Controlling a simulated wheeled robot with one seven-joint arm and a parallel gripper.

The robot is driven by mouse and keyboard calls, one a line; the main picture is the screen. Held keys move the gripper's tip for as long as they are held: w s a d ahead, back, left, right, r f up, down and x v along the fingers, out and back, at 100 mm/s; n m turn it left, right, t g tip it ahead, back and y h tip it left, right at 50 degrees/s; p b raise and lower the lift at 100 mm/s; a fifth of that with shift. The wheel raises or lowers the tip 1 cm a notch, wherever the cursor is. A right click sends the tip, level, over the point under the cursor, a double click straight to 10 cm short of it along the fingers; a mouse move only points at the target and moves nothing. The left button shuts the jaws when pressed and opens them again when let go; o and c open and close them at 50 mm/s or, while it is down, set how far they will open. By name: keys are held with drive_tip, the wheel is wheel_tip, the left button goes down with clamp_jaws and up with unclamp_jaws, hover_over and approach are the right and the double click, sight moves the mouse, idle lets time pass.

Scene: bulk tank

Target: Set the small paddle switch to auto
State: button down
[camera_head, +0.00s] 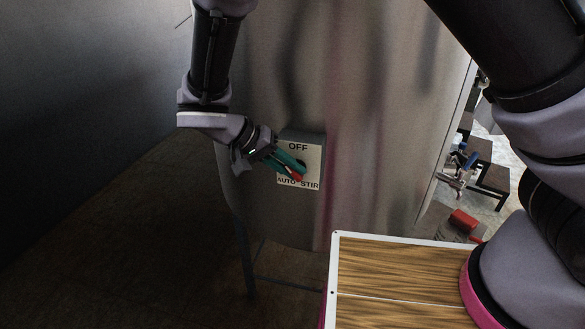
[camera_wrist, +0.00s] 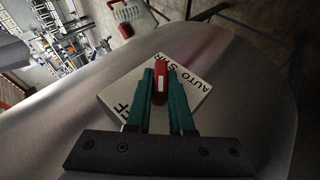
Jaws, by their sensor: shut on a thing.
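The switch plate (camera_head: 314,163) is a pale square on a grey box on the tank's front. It is marked OFF at the top, AUTO at lower left and STIR at lower right. My gripper (camera_head: 288,168) reaches it from the left, its teal fingers over the plate's middle. In the wrist view my gripper (camera_wrist: 161,88) is shut on the small red paddle (camera_wrist: 160,76), which has a white stripe and sits between the fingertips. The plate (camera_wrist: 192,98) shows tilted behind it.
The steel tank (camera_head: 375,130) fills the middle and curves away on both sides. Its thin legs (camera_head: 244,260) stand below. Pipe fittings (camera_head: 462,172) and a red item (camera_head: 463,220) are at the right. Open floor (camera_head: 130,250) lies to the left.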

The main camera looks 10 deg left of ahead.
drive_tip(key=h, duration=0.1)
drive_tip(key=n+h, duration=0.1)
drive_tip(key=h, duration=0.3)
drive_tip(key=shift+a+f+t, duration=0.25)
drive_tip(key=shift+f+t, duration=0.05)
drive_tip(key=shift+f, duration=0.05)
drive_tip(key=shift+f+n+t+h, duration=0.15)
drive_tip(key=shift+n+h, duration=0.3)
drive_tip(key=shift+h, duration=0.6)
drive_tip(key=shift+f+n+t+h, duration=0.15)
drive_tip(key=shift+n+h, duration=0.3)
drive_tip(key=shift+h, duration=0.6)
drive_tip(key=shift+r, duration=0.1)
drive_tip(key=c, duration=0.8)
unclamp_jaws()
drive_tip(key=shift+a, duration=0.1)
drive_tip(key=v, duration=1)
drive_tip(key=shift+a+f, duration=0.2)
drive_tip(key=shift+a, duration=0.1)
drive_tip(key=shift+s+a, duration=0.1)
